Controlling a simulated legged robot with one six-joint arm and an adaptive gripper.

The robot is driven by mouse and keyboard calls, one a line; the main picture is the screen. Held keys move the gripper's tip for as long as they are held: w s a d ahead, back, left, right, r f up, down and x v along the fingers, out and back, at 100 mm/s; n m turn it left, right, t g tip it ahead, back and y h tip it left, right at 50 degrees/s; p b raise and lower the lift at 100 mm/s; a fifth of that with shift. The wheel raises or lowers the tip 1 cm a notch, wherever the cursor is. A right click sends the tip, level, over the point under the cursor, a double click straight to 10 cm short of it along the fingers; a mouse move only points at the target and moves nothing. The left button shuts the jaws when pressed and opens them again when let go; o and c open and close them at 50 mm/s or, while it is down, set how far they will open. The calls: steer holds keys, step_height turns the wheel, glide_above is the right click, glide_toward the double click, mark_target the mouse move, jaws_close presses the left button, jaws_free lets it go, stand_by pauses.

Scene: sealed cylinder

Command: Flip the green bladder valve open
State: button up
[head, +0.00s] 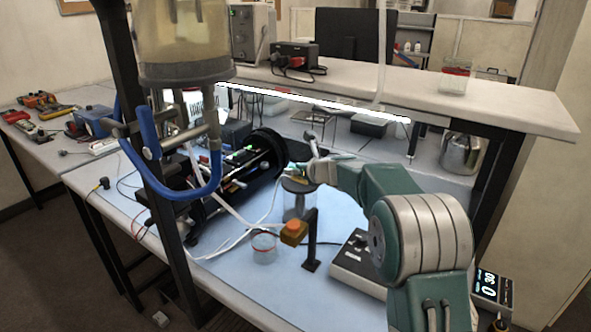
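A black cylinder (266,150) lies on its side on the blue mat of the workbench, left of the picture's middle. Several small coloured fittings sit along it. A small bright green part (240,157) near its top looks like the green bladder valve; its lever position is too small to tell. My gripper (312,150) is at the end of my green and grey arm, right of the cylinder and apart from the green part. Its fingers are small and blurred against the background, so their opening is unclear. Nothing is clearly seen in it.
A dark post with a blue hooked tube (151,140) and a hanging clear vessel (184,40) stands in front at left. A control box (357,262) is at right.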

steer(key=shift+d, duration=0.25)
jaws_close()
steer(key=shift+d, duration=0.15)
steer(key=shift+s+n+g+y, duration=0.1)
steer(key=shift+n+g+y, duration=1.3)
steer(key=shift+n+g, duration=0.3)
steer(key=shift+a, duration=0.2)
steer(key=o, duration=0.5)
jaws_free()
steer(key=shift+d, duration=0.1)
